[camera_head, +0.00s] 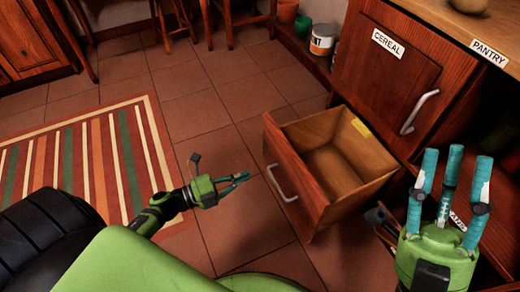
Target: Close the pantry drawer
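The wooden drawer (286,170) is pulled well out from the cabinet below the CEREAL door. It looks empty, with a small yellow patch inside its back edge. Its silver handle (281,184) is on the front face, which faces left. My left gripper (248,177) is just left of the drawer front, its fingers pointing at the handle with a gap between; I cannot tell how open they are. My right gripper (452,160) is at the right, fingers pointing up, spread and empty. It stands right of the drawer, in front of the cabinet's dark opening.
The CEREAL door (383,75) is shut above the drawer, with a silver handle. A PANTRY label (489,53) is on the counter edge. A striped rug (85,150) lies at left. Stools and a paint-like can (323,39) stand at the back. Tiled floor is free left of the drawer.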

